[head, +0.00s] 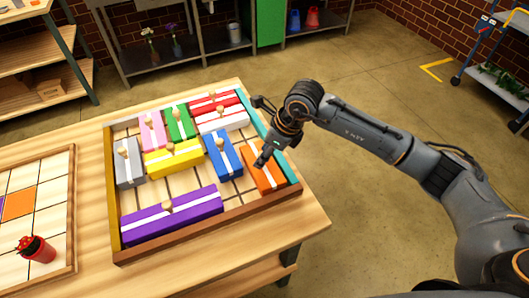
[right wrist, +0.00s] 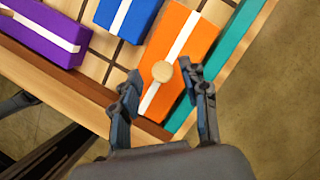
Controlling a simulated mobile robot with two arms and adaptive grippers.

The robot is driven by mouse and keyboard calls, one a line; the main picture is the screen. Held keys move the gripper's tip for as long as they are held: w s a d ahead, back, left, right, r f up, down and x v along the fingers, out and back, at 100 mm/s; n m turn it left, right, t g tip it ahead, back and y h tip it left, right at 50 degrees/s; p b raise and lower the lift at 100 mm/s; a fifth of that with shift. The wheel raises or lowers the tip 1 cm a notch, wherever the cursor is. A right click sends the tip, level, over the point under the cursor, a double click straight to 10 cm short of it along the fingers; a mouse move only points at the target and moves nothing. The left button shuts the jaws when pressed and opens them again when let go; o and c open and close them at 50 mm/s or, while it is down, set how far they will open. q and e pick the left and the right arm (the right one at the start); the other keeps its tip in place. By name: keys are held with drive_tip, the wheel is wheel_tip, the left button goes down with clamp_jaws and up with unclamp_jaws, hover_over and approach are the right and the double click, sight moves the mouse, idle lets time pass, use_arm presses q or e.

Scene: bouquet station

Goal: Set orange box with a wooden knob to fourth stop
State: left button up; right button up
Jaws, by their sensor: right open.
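The orange box (head: 273,180) with a white stripe lies at the right end of the wooden tray (head: 222,213), beside the teal strip. It also shows in the right wrist view (right wrist: 203,40), with its round wooden knob (right wrist: 162,71) on top. My right gripper (head: 262,160) is over this box in the head view. In the right wrist view its open fingers (right wrist: 160,76) stand on either side of the knob, which sits between the tips; contact cannot be told. In the head view the gripper hides the knob. My left gripper is not in view.
A blue box (head: 224,165) lies left of the orange one, and a purple box (head: 170,215) along the front. Yellow, grey, pink, green, white and red boxes fill the rest. Bare tray floor shows between the purple and orange boxes. A second board (head: 50,185) with a red object is at left.

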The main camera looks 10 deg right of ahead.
drive_tip(key=v, duration=1.1)
drive_tip(key=shift+r, duration=0.4)
drive_tip(key=shift+s, duration=0.15)
